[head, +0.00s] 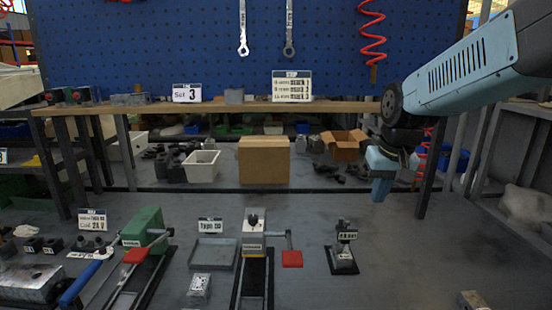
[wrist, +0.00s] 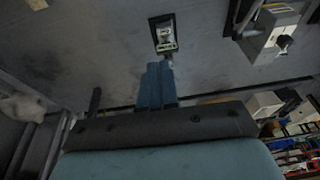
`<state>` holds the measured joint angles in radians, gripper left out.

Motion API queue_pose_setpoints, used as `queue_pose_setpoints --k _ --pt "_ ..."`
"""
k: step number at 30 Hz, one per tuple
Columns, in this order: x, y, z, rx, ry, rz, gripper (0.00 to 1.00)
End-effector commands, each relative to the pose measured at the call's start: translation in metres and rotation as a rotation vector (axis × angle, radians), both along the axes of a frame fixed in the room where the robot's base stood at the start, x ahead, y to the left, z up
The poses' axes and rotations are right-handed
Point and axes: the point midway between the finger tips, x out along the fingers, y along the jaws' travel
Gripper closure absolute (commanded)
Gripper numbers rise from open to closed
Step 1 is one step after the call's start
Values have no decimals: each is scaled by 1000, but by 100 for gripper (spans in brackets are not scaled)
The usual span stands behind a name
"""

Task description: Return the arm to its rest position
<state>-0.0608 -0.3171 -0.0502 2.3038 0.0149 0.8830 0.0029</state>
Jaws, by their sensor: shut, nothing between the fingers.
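My gripper (head: 381,188) is on the right side of the head view, at the end of my blue-grey arm that comes in from the upper right. It points down and hangs clear above the grey bench. In the wrist view, the blue fingers of my gripper (wrist: 160,85) are together with nothing between them. A small black-based fixture with a label (head: 342,250) stands on the bench below and to the left of the gripper. It also shows in the wrist view just beyond the fingertips (wrist: 163,34).
A grey valve block with a red-ended lever (head: 254,235) and a green one (head: 144,228) stand further left. A flat grey tray (head: 213,254) lies between them. A shelf with a cardboard box (head: 264,160) is behind. The bench right of the small fixture is mostly clear.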

Motion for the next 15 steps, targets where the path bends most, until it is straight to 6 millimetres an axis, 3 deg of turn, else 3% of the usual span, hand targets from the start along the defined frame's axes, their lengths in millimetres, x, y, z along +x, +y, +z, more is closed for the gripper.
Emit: queue_pose_setpoints --k 6,15 --pt "-49 -2 19 -5 -82 -1 100" --pt "-108 -4 28 -21 -181 -4 100"
